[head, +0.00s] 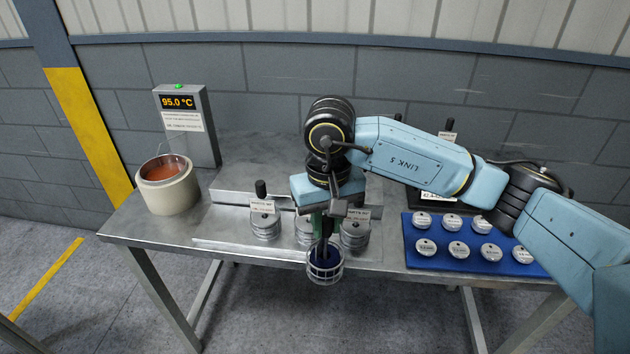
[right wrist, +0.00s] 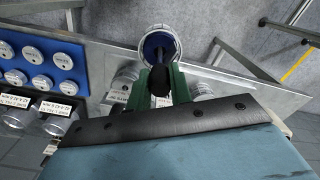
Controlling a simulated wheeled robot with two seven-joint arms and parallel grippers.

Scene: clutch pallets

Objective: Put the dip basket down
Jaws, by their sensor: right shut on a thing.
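The dip basket (head: 324,267) is a small round wire basket with a dark blue thing inside. It hangs upright in the head view, overlapping the table's front edge. My right gripper (head: 323,226) is above it, shut on its dark upright handle. In the right wrist view the basket (right wrist: 160,43) shows beyond the green fingers (right wrist: 157,86), with the black handle top between them. Its exact height over the table cannot be told. My left gripper is not in view.
Stacks of metal discs (head: 265,227) with labels stand behind the basket. A heated pot (head: 167,190) of reddish-brown liquid stands at left beside a display (head: 184,122) reading 95.0 °C. A blue mat (head: 465,262) with several labelled round tins lies at right. Bare table (head: 140,222) shows at front left.

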